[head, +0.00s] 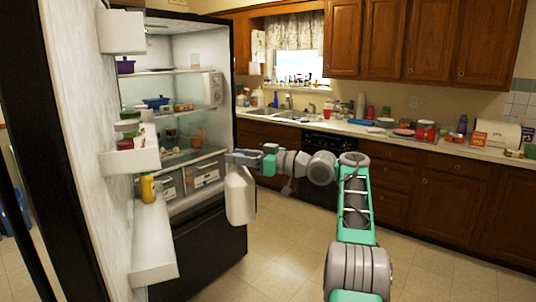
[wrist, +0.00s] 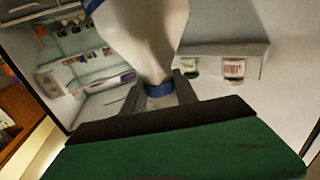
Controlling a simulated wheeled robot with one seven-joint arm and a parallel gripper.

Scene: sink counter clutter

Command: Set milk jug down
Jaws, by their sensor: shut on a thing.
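The white milk jug (head: 240,194) hangs in the air in front of the open fridge in the head view. My gripper (head: 240,157) is shut on its top end. In the wrist view the jug (wrist: 145,35) fills the upper middle, and my gripper (wrist: 160,92) has a finger on each side of its narrow neck, at a blue band (wrist: 160,90). The jug's far end is cut off by the top of the wrist view. It is clear of the floor in the head view.
The fridge (head: 185,85) stands open, with food on its shelves. Its door at left has bins (head: 155,250), one holding a yellow bottle (head: 147,187). A cluttered counter (head: 455,148) with a sink (head: 290,115) runs along the back. The floor (head: 290,235) is clear.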

